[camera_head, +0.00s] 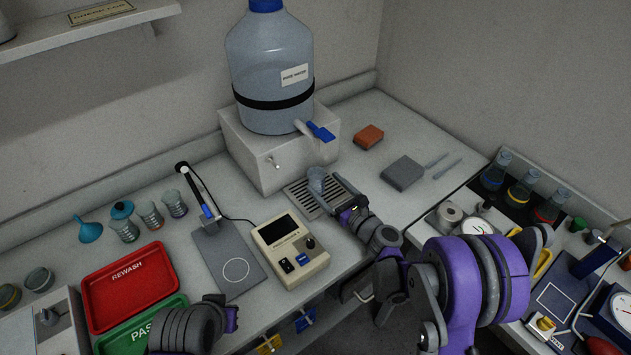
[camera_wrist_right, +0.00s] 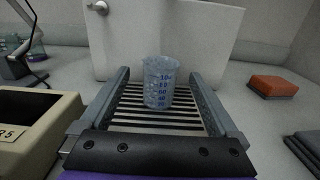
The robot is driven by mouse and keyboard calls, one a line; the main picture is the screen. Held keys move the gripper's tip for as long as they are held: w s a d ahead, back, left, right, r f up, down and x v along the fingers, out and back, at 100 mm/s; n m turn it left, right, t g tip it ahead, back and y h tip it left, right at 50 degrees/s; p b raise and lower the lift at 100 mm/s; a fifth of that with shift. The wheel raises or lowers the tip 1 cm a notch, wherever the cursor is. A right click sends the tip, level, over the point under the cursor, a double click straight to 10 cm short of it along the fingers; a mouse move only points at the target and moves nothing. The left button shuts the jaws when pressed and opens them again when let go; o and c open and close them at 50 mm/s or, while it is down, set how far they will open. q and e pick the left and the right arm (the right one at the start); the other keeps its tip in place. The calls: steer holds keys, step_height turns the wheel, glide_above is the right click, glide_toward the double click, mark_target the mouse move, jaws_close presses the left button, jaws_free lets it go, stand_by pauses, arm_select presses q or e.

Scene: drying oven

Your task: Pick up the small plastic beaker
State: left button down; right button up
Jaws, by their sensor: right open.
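The small plastic beaker (camera_head: 317,178) is clear and stands upright on the slatted drip tray (camera_head: 299,193) below the big bottle's tap. In the right wrist view the beaker (camera_wrist_right: 160,82) shows blue graduation marks and looks empty. My right gripper (camera_head: 329,188) is open, low over the tray. In the right wrist view its two fingers reach forward on the left and right of the beaker, with a visible gap on each side. My left gripper (camera_head: 228,316) is at the bottom of the head view; its fingers cannot be made out.
The large water bottle (camera_head: 268,75) sits on a white stand (camera_head: 262,155) just behind the beaker, with a blue-handled tap (camera_head: 320,131) overhead. A beige meter (camera_head: 290,250) is left of my right gripper. An orange sponge (camera_head: 369,137) and a grey block (camera_head: 402,173) lie to the right.

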mark_target(322, 180)
arm_select(q)
steer(key=shift+w+r+p, duration=0.25)
steer(key=shift+r+p, duration=0.45)
steer(key=shift+r, duration=0.25)
arm_select(e)
steer(key=x, duration=0.4)
steer(key=shift+w+a+r, duration=0.1)
steer(key=shift+w, duration=0.2)
arm_select(q)
steer(key=shift+w, duration=0.15)
arm_select(e)
steer(key=shift+w+a, duration=0.2)
steer(key=shift+w, duration=0.2)
steer(key=shift+s, duration=0.1)
steer(key=shift+c, duration=1.1)
jaws_close()
steer(key=shift+s, duration=0.1)
